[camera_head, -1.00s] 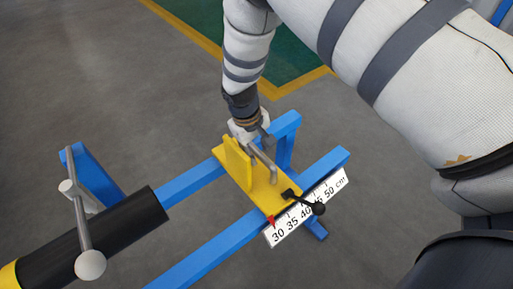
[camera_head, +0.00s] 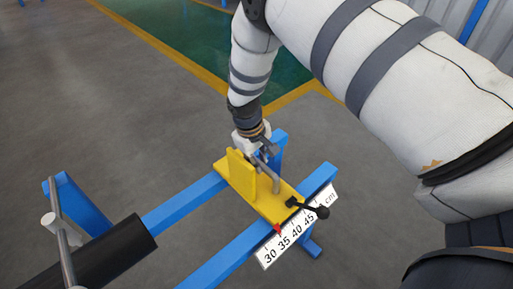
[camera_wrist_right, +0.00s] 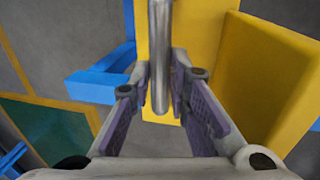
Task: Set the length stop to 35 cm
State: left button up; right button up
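The length stop is a yellow sliding plate (camera_head: 282,208) with an upright yellow wall, on two blue rails. Its red pointer (camera_head: 278,229) is beside the 35 mark of the white cm scale (camera_head: 267,256). A black clamp lever (camera_head: 308,207) with a ball knob sits on the plate's near end. My right gripper (camera_head: 262,153) is at the stop's grey bar handle (camera_head: 271,177). In the wrist view, the fingers (camera_wrist_right: 160,85) close on both sides of the grey bar (camera_wrist_right: 160,50), beside the yellow wall (camera_wrist_right: 265,75). My left gripper is not in view.
A black cylinder (camera_head: 105,255) lies along the rails at lower left. A grey rod handle (camera_head: 64,250) and a blue post (camera_head: 80,210) stand beside it. The stretch of rail (camera_head: 180,205) between cylinder and stop is clear.

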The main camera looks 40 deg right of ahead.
jog(key=o, duration=0.3)
notch_tip(320, 180, up, 12)
jog(key=a, duration=0.2)
jog(key=shift+a, duration=0.2)
jog(key=shift+s+f, duration=0.1)
